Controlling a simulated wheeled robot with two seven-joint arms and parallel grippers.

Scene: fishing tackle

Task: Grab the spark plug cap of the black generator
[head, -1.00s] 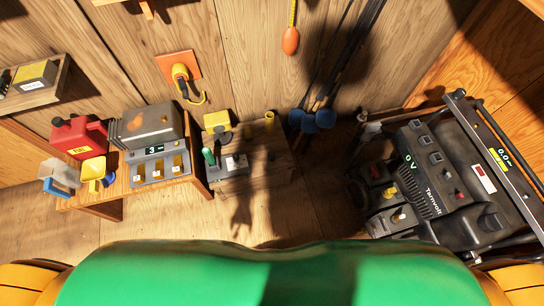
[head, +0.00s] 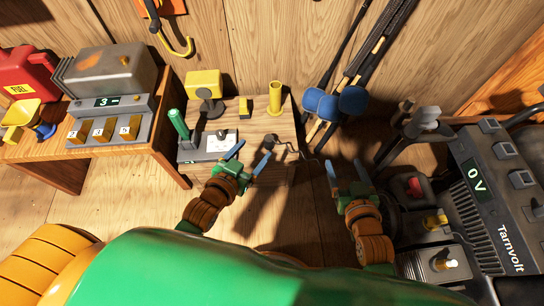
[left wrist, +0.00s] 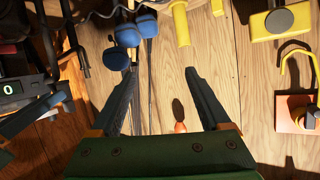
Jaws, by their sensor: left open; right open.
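The black generator (head: 500,200) with a "0 V" display stands at the right of the head view, cut off by the frame edge. Part of it shows at the left edge of the left wrist view (left wrist: 12,88). I cannot single out its spark plug cap with certainty. A small dark curled piece (head: 271,142) lies near my left gripper's tips on the wooden stand. My left gripper (head: 248,157) is open and empty, left of the generator; its fingers also show in the left wrist view (left wrist: 161,75). My right gripper (head: 346,172) is open and empty, closer to the generator's left side.
A wooden stand (head: 285,122) holds a yellow post (head: 275,98) and a grey device with a green handle (head: 178,124). Blue-ended rods (head: 353,100) lean on the wall. A table at left bears a red fuel can (head: 25,70) and a grey box (head: 110,72).

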